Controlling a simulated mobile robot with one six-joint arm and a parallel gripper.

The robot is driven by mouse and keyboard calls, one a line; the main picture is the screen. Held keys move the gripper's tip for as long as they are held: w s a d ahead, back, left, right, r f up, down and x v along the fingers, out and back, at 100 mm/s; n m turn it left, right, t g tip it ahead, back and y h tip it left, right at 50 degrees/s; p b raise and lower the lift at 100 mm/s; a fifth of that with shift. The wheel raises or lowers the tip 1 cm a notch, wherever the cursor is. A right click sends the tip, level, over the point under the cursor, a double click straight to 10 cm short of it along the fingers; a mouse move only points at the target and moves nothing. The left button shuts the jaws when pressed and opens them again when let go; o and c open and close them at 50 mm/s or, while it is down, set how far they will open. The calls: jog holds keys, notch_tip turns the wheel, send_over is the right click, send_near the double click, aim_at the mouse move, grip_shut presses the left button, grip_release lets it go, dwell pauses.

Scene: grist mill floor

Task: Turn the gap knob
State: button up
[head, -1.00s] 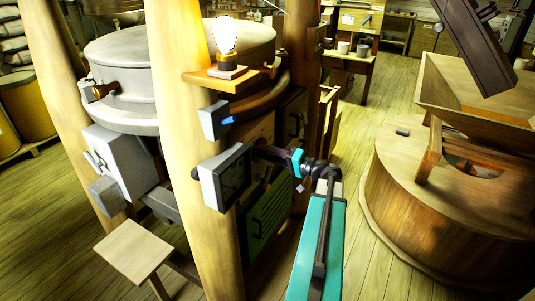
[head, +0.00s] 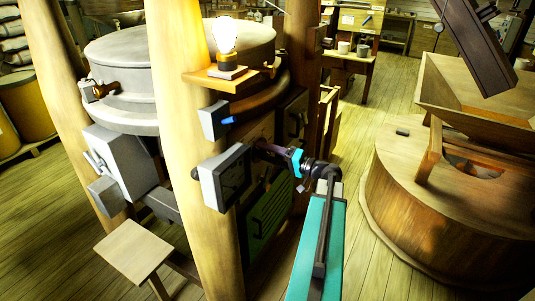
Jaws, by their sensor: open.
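My gripper (head: 262,149) reaches left from the teal-banded wrist, with its dark end close behind the upper right edge of a grey box with a dark face (head: 228,178). The box is fixed to the pale wooden post. The gripper is open; its fingertips are small and dark here, and I cannot tell whether they touch anything. I cannot make out the gap knob clearly; it may be hidden by the gripper or the box. A smaller grey box with a blue part (head: 216,120) is mounted just above.
The thick post (head: 182,130) stands close beside the gripper. A lit bulb (head: 225,36) sits on a wooden shelf above. The big grey round housing (head: 125,95) is behind. A wooden stool (head: 133,248) is at lower left. Open floor lies right, before the round millstone casing (head: 425,215).

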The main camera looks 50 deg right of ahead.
jog(key=shift+s, duration=0.15)
jog(key=b+v, duration=0.2)
jog(key=v, duration=1.1)
jog(key=shift+s, duration=0.3)
jog(key=n, duration=0.6)
jog(key=shift+s+d+b, duration=0.25)
jog(key=shift+s+b, duration=0.05)
jog(key=shift+b, duration=0.1)
jog(key=shift+w, duration=0.15)
jog(key=shift+p+x, duration=1.05)
jog(key=shift+x, duration=5.75)
jog(key=shift+r, duration=0.1)
